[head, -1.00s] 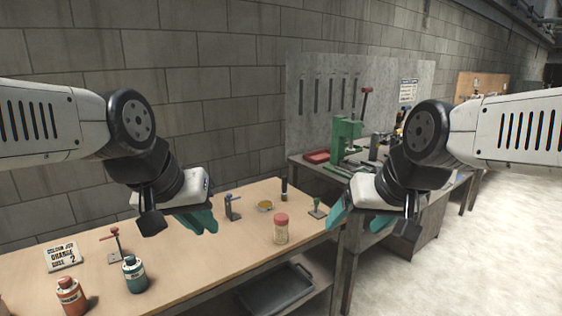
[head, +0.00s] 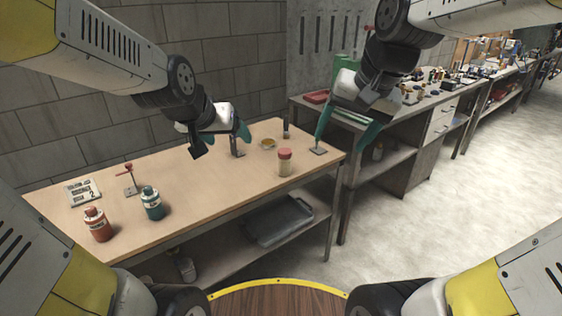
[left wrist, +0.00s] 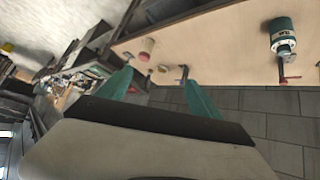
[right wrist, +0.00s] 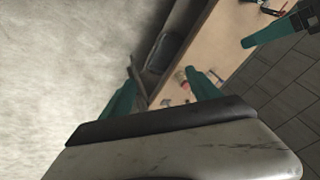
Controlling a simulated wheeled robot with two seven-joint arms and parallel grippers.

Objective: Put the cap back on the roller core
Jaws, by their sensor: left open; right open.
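A pale upright cylinder with a red top (head: 285,162) stands near the table's front right edge; it also shows in the left wrist view (left wrist: 146,49). I cannot tell whether it is the roller core with its cap. A small amber dish (head: 268,143) lies behind it, and a dark upright cylinder (head: 286,130) stands at the back edge. My left gripper (head: 224,134) is open and empty above the back of the table, left of the red-topped cylinder. My right gripper (head: 345,130) is open and empty beyond the table's right end.
A red-handled stand (head: 128,179), an orange bottle (head: 97,224), a teal bottle (head: 152,203) and a sign (head: 84,192) occupy the left. The table's middle (head: 215,185) is clear.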

